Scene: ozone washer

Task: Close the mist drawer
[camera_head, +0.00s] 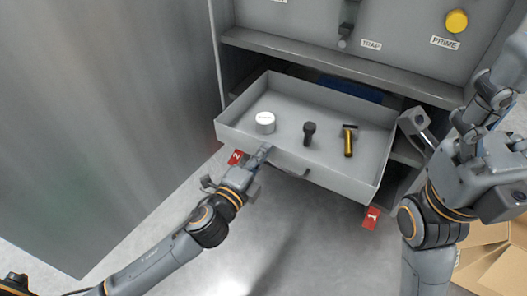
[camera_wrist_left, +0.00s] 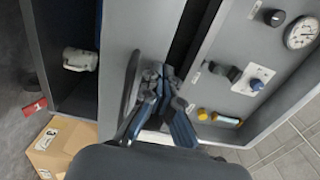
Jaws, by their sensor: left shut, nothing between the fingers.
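A grey open-topped drawer (camera_head: 232,131) stands pulled out of the cabinet in the head view. It holds a white round container (camera_head: 265,122), a small black item (camera_head: 309,133) and a black-and-gold item (camera_head: 349,141). I see no readable mist label on it. My left gripper (camera_head: 262,154) is shut and empty at the drawer's front, beside the dark bar handle (camera_head: 291,170). In the left wrist view the shut fingers (camera_wrist_left: 163,76) are close to the handle (camera_wrist_left: 131,84); contact is unclear. My right gripper (camera_head: 450,115) appears open, right of the drawer.
Red tags 2 (camera_head: 236,157) and 1 (camera_head: 371,218) lie near the drawer's front corners. The cabinet panel above has a yellow PRIME button (camera_head: 456,21). A cardboard box (camera_head: 485,262) sits at lower right. A tall grey panel (camera_head: 100,120) fills the left.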

